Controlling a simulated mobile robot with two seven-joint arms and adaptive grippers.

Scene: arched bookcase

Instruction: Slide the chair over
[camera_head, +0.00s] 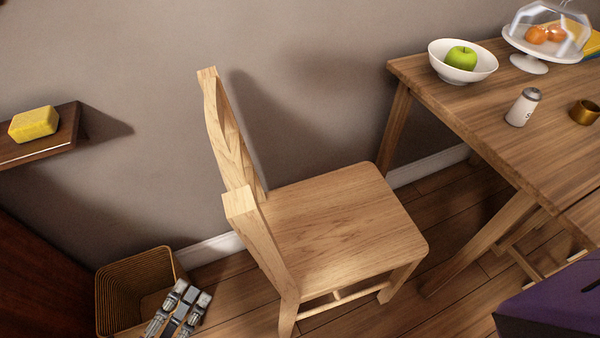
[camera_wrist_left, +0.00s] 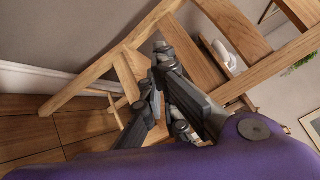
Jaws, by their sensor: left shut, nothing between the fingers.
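The light wooden chair (camera_head: 340,230) stands upright on the floor in the middle of the head view. Its backrest is on the left, and its seat extends right toward the table. My left gripper (camera_head: 192,294) is low in the head view, left of the chair's backrest and apart from it in the picture. Its fingers are shut and empty. In the left wrist view the gripper (camera_wrist_left: 157,88) appears in front of the chair's wooden bars (camera_wrist_left: 265,72); I cannot tell whether it touches them. My right gripper is not in view.
A wooden table (camera_head: 440,105) at the right holds a bowl (camera_head: 445,68) with a green apple, a shaker (camera_head: 523,107) and a cake stand (camera_head: 530,63). A woven basket (camera_head: 118,300) stands beside my left gripper. A wall shelf (camera_head: 62,137) carries a yellow sponge (camera_head: 33,124).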

